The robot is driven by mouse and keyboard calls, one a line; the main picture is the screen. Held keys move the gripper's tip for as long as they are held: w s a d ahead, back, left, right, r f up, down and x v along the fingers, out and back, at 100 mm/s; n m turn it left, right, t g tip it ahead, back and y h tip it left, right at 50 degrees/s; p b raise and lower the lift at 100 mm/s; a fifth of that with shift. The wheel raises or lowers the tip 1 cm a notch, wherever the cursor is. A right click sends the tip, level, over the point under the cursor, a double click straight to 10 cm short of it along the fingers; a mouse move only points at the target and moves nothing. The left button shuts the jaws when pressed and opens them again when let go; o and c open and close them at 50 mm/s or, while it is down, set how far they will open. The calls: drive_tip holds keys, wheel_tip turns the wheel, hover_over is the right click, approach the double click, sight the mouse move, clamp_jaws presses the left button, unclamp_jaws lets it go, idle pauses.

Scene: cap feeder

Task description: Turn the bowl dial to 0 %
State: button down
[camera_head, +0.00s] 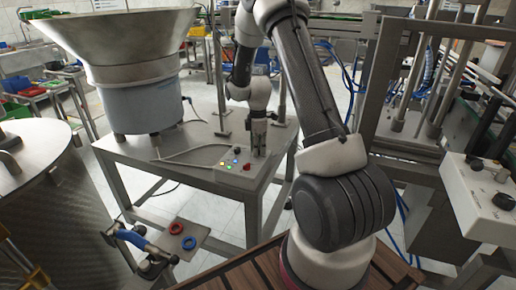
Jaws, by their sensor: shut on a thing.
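The bowl feeder (135,55) is a wide metal funnel on a grey-blue drum, standing on a metal table. A small control box (230,176) lies on the same table, with several lit buttons, a red button (247,167) and a black knob (238,149). My gripper (258,152) points down at the right end of this box. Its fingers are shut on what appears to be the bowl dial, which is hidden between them. The dial's pointer and scale cannot be read.
A second pale box (482,192) with dark knobs stands at the right edge. A grey cable (190,152) lies on the table left of the control box. A metal frame (405,90) rises at the right. A large metal drum (60,200) fills the left foreground.

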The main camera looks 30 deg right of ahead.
drive_tip(key=c, duration=1.2)
unclamp_jaws()
drive_tip(key=shift+c, duration=0.2)
wheel_tip(320, 180, up, 12)
